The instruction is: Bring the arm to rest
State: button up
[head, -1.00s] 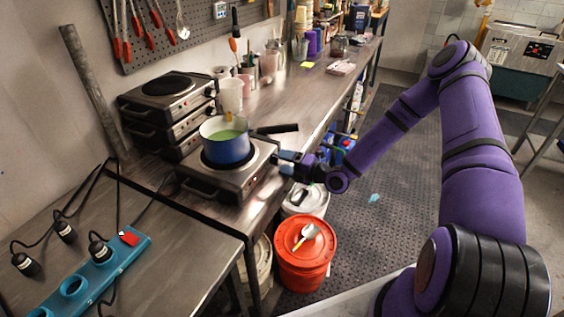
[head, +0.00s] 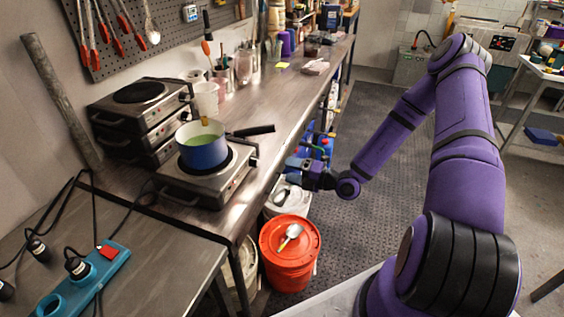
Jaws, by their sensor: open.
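My gripper (head: 291,172) is at the end of my purple arm, in the middle of the head view. It is open and I see nothing held in it. It hangs beside the right edge of the steel bench, above the buckets on the floor. The fingertips are small and partly dark here. A blue pot (head: 202,146) with green liquid stands on a hot plate (head: 207,184) to the left of the gripper, apart from it. The pot's dark handle points to the right.
An orange-lidded bucket (head: 290,254) with a spoon on top stands below the gripper, a white bucket (head: 298,202) behind it. Stacked hot plates (head: 141,118) stand at the back left. A teal power strip (head: 84,285) lies on the near table (head: 150,265). Dark floor matting (head: 378,190) is clear.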

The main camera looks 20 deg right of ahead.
jog(key=s+a+r+n+g+h, duration=0.1)
jog(key=s+a+r+n+g, duration=0.1)
jog(key=s+r+n+g, duration=0.4)
jog(key=s+a+r+n+g, duration=0.1)
jog(key=a+r+n+g, duration=0.15)
jog(key=r+n, duration=0.65)
jog(key=s+a+r+n+g+h, duration=0.15)
jog(key=s+r+n+g, duration=0.3)
jog(key=n, duration=0.55)
jog(key=s+d+r+n+t+h, duration=0.2)
jog(key=s+r+n+h, duration=0.3)
jog(key=s+r+n, duration=0.3)
jog(key=s+d+r+n+t+h, duration=0.3)
jog(key=s+r+n+h, duration=0.2)
jog(key=s+r+n, duration=0.4)
notch_tip(320, 180, up, 3)
jog(key=shift+s+f+n+t, duration=0.2)
jog(key=shift+n+t, duration=0.1)
jog(key=shift+n, duration=0.5)
